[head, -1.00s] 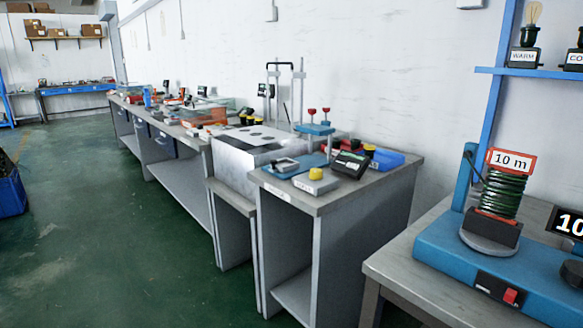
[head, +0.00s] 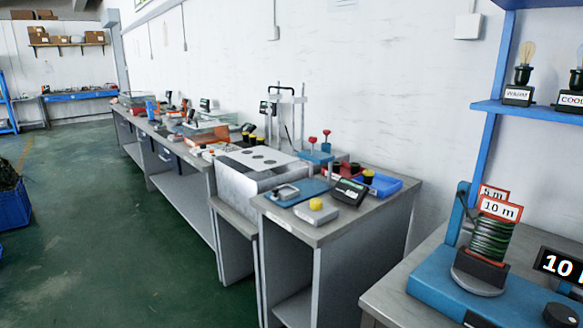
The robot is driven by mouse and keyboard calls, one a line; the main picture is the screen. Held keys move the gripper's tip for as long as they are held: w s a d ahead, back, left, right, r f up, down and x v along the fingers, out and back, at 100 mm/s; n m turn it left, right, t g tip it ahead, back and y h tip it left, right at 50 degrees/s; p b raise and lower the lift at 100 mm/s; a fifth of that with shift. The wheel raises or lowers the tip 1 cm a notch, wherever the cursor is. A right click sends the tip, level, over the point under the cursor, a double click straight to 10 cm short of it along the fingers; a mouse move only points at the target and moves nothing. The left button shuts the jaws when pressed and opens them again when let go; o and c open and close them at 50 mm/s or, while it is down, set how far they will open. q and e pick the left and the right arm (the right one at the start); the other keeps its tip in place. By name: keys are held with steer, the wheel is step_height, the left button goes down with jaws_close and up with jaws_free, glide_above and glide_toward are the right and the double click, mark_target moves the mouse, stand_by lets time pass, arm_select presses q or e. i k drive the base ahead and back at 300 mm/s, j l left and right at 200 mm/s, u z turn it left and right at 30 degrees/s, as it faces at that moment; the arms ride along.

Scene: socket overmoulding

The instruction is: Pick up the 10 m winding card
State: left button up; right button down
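A card with a red-edged white label reading "10 m" (head: 500,208) stands at the right in the head view. Dark green cable is wound below the label (head: 491,239), on a black holder with a round grey base. This sits on a blue machine (head: 432,282) on a grey table. A second label reading "5 m" (head: 494,192) shows just behind it; the rest of that card is hidden. A black display reading "10" (head: 558,264) is cut off by the right edge. Neither of my grippers is in view.
A grey bench (head: 318,238) with a blue tray (head: 385,186), a grey block with a yellow knob and other devices stands left of the machine's table. More benches run back along the wall. A blue shelf (head: 530,108) holds lamps marked "WARM" and "COOL".

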mark_target(494, 227)
steer(key=z, duration=1.25)
